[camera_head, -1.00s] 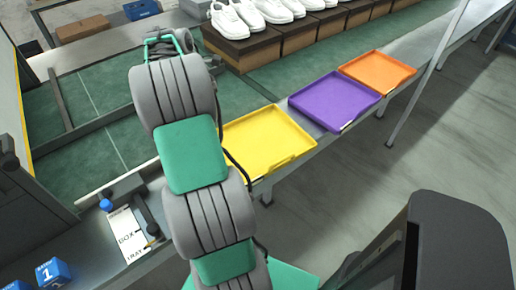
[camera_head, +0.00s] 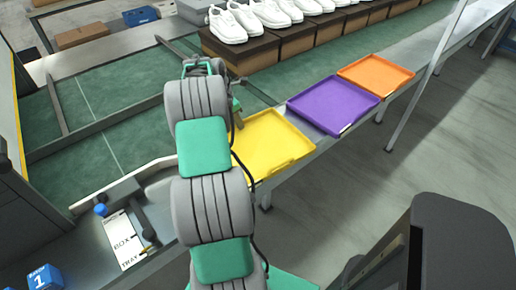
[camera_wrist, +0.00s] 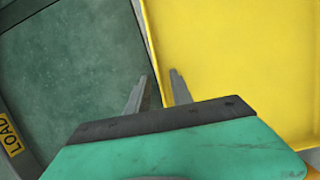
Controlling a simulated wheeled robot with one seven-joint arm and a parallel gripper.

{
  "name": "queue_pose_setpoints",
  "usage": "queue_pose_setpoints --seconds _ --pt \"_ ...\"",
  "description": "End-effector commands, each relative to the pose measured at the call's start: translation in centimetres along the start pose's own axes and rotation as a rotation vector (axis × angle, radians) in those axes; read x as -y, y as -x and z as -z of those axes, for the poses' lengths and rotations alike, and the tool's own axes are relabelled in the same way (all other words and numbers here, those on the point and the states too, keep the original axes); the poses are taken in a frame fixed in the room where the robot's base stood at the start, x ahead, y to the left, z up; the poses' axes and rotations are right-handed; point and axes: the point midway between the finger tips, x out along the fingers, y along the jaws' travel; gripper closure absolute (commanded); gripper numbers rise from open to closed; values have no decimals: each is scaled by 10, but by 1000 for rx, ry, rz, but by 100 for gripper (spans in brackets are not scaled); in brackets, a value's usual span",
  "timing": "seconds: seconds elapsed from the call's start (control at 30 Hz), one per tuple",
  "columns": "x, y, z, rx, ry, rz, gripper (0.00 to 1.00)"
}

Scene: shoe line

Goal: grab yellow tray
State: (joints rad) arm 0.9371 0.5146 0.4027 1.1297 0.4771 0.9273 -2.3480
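The yellow tray (camera_head: 270,143) lies on the near side of the line, just right of my arm in the head view. Its left part is hidden behind my arm. In the wrist view the yellow tray (camera_wrist: 235,50) fills the right side, with its left rim running down between my fingers. My gripper (camera_wrist: 158,76) is open, one finger on each side of that rim line. I cannot tell how far the fingertips are above the rim. In the head view my gripper (camera_head: 238,121) is mostly hidden behind the arm, at the tray's left edge.
A purple tray (camera_head: 333,102) and an orange tray (camera_head: 376,72) lie in a row to the right. White shoes (camera_head: 272,14) stand on brown boxes (camera_head: 245,53) behind. A green belt surface (camera_head: 100,150) is clear to the left. A yellow LOAD label (camera_wrist: 10,136) is at lower left.

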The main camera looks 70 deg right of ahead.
Motion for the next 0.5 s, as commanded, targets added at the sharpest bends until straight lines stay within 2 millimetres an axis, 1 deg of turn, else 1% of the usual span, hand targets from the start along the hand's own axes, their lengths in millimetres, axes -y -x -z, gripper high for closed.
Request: queue_pose_setpoints --seconds 0.03,0.3,0.5 --pt "0 0 0 0 0 0 78" --pt "0 0 0 0 0 0 100" --pt "0 0 0 0 0 0 100"
